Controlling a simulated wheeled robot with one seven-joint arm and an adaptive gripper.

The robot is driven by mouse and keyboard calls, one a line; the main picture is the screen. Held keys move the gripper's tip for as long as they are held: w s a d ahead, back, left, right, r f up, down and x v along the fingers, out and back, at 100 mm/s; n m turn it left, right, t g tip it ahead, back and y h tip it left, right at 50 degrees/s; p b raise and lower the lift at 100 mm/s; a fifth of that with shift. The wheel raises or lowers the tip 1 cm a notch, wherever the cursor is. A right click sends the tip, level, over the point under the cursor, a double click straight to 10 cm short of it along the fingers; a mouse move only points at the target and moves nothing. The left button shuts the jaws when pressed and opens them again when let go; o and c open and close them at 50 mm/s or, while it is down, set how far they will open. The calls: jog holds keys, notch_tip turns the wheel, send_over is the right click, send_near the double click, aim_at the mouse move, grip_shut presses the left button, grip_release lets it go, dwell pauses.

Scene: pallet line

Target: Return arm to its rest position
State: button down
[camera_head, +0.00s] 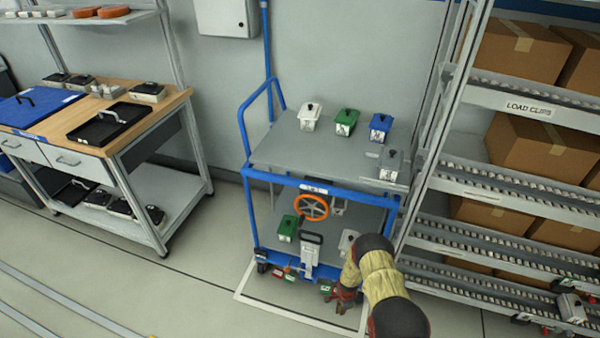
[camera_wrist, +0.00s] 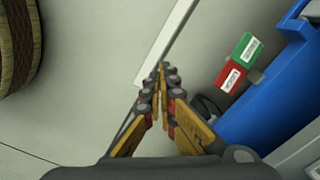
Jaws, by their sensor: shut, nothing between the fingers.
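My gripper (camera_wrist: 161,70) is shut and empty in the wrist view, its fingertips together above the grey floor and a white floor line. In the head view my gripper (camera_head: 345,298) hangs low in front of the blue cart (camera_head: 256,225), near its lower right side. My arm bends down to it from the lower right. In the wrist view the cart's blue frame (camera_wrist: 275,95) lies to the right of the fingers, apart from them. A green tag (camera_wrist: 247,48) and a red tag (camera_wrist: 232,76) show beside that frame.
The cart carries several small boxes and an orange handwheel (camera_head: 312,207). A roller rack (camera_head: 500,185) with cartons stands close on the right. A workbench (camera_head: 150,118) with black trays stands at left. Open floor (camera_head: 120,285) lies front left.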

jog(key=s+r+n+g, duration=0.3)
jog(key=s+n, duration=0.3)
jog(key=s, duration=0.5)
notch_tip(320, 180, up, 43)
jog(key=n+p, duration=0.1)
jog(key=n, duration=0.6)
jog(key=s+r+t, duration=0.3)
jog(key=s+r, duration=0.3)
jog(key=r, duration=0.7)
jog(key=s+r+n+t+p, duration=0.1)
jog(key=s+r, duration=0.5)
jog(key=r, duration=0.7)
jog(key=s+r+n+t+p, duration=0.1)
jog(key=s+r+t, duration=0.3)
jog(key=r, duration=0.9)
jog(key=s, duration=0.2)
jog(key=shift+s+r+t, duration=0.25)
jog(key=shift+s+t, duration=0.05)
